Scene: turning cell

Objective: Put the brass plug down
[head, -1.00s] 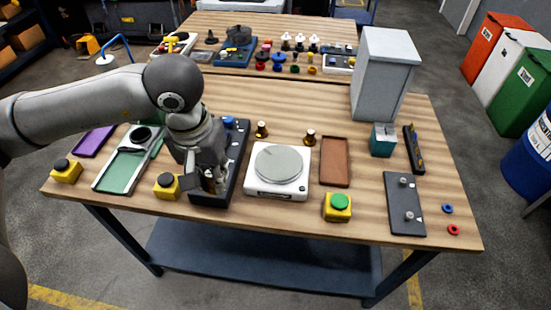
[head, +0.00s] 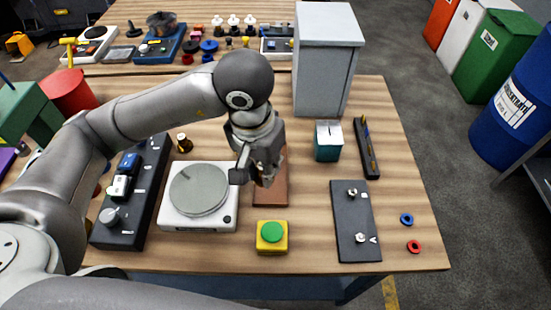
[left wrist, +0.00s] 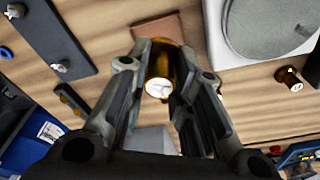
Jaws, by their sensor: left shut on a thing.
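My left gripper (head: 262,179) hangs over the brown tray (head: 272,193) in the head view, with its fingers pointing down. In the left wrist view its fingers (left wrist: 165,75) are shut on a brass plug (left wrist: 159,84), whose pale end faces the camera. The brown tray (left wrist: 158,27) lies beyond the plug there. I cannot tell whether the held plug touches the tray. A second brass plug (head: 184,143) stands on the table behind the white scale; it also shows in the left wrist view (left wrist: 289,76). My right gripper is not in view.
The white scale (head: 225,213) with its round grey plate is left of the tray. A yellow box with a green button (head: 271,237) stands in front. A dark panel (head: 354,238), a teal box (head: 328,141) and a grey cabinet (head: 324,65) are to the right and behind.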

